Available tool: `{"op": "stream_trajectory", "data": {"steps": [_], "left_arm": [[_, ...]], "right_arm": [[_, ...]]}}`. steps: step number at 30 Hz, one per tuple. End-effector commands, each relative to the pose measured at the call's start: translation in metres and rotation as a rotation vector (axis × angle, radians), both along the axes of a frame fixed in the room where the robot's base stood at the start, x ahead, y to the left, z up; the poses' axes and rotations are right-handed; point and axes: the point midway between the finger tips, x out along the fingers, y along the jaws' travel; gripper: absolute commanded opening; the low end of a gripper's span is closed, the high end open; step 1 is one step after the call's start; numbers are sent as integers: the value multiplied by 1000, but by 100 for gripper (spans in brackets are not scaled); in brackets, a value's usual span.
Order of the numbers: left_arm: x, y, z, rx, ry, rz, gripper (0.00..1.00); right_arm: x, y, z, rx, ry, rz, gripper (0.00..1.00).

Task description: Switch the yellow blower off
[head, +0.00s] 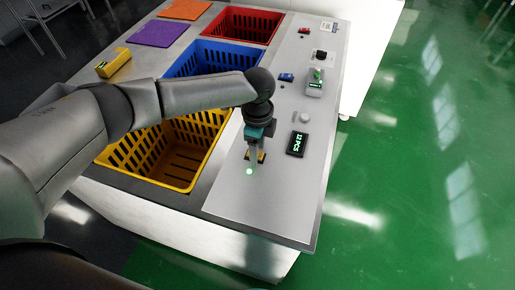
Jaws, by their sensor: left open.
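My left gripper (254,148) points down over the near end of the grey control panel (229,196). It is open, and its fingertips are at or just above a small yellow-and-black switch (262,157). The gripper hides most of this switch, so its position and any contact cannot be told. A small green lamp (249,171) glows just in front of it. No blower is clearly recognisable. My right gripper is not in view.
A red switch (304,31) and blue switch (286,77) sit farther along the panel. A black display (297,143) with green digits and a pale knob (305,117) are right of my gripper. Yellow (150,177), blue (172,71) and red (276,17) crates line the left.

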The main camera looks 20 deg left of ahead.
Motion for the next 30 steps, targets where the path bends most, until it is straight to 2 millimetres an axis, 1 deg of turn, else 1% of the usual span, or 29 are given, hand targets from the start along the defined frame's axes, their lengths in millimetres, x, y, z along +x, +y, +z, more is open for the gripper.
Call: {"op": "stream_trajectory", "data": {"steps": [3, 4, 20, 30], "left_arm": [[0, 0, 0, 0, 0, 0, 62], [0, 0, 0, 0, 0, 0, 60], [0, 0, 0, 0, 1, 1, 1], [-1, 1, 1, -12, 4, 2, 0]], "right_arm": [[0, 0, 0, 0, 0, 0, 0], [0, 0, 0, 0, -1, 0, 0], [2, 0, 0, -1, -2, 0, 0], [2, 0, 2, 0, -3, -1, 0]]}}
